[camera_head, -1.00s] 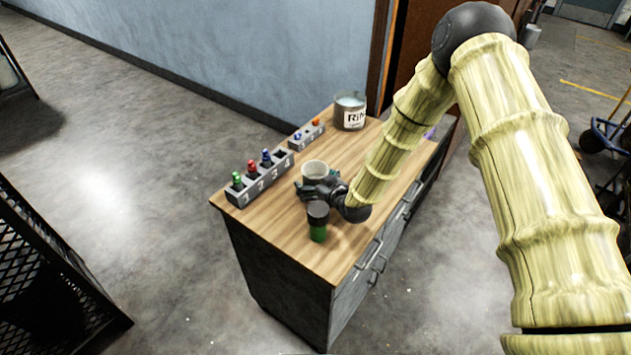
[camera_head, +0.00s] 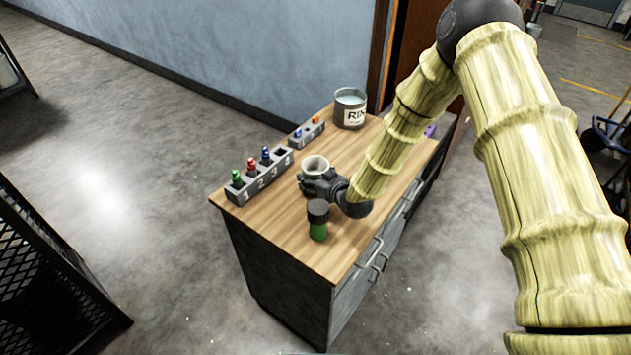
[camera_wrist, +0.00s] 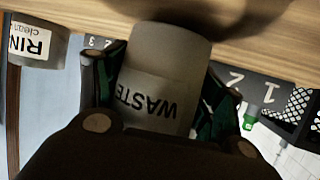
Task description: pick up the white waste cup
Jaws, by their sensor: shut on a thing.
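The white waste cup (camera_head: 315,164) is at the middle of the wooden bench top (camera_head: 285,228). In the wrist view the cup (camera_wrist: 165,65) shows the word WASTE upside down and sits between the fingers. My gripper (camera_head: 314,182) is shut on the cup, with a dark finger on each side of it; the gripper also shows in the wrist view (camera_wrist: 158,95). The cup looks upright. I cannot tell whether its base touches the bench top.
A green jar with a dark lid (camera_head: 318,220) stands close in front of my gripper. A numbered rack (camera_head: 262,178) with coloured bottles lies along the left edge. A smaller rack (camera_head: 306,133) and the rinse container (camera_head: 350,110) stand at the back. The bench's front corner is clear.

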